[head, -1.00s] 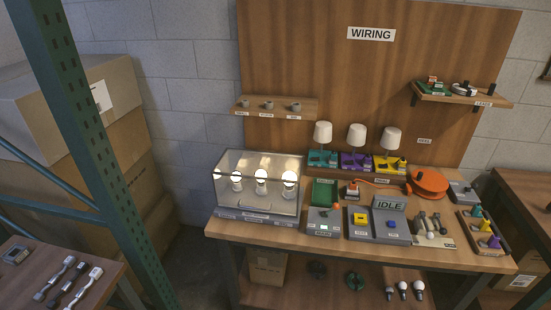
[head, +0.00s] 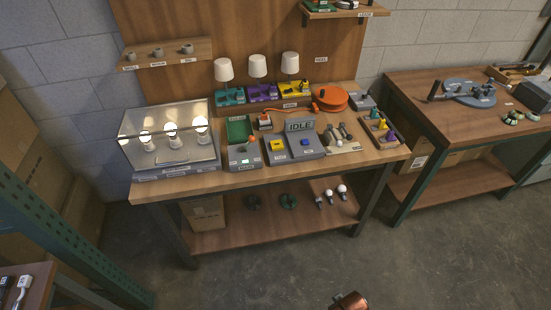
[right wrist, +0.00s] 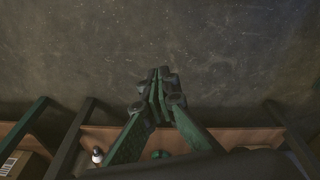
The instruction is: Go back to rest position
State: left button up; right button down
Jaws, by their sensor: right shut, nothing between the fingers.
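My right gripper (right wrist: 160,78) shows in the right wrist view with its dark fingers together and nothing between them. It hangs over bare concrete floor (right wrist: 220,50), apart from any object. The wiring bench (head: 175,188) stands in the head view, with its lower shelf (right wrist: 235,138) at the bottom of the right wrist view. My left gripper is in neither view.
Another bench (head: 425,97) stands at right. A green post (head: 60,240) is at left.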

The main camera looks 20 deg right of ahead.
jog(key=s+f+p, duration=0.1)
jog(key=s+f, duration=0.3)
jog(key=f, duration=0.8)
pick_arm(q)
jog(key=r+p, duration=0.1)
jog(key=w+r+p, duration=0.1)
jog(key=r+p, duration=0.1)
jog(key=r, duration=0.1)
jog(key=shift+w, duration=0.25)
pick_arm(e)
jog(key=s+f+g, duration=0.1)
jog(key=s+f, duration=0.6)
jog(key=s, duration=0.2)
jog(key=s+f+n, duration=0.1)
jog(key=s+f, duration=0.6)
jog(key=s, duration=0.3)
jog(key=shift+s+a+g, duration=0.3)
jog(key=shift+a+g, duration=0.1)
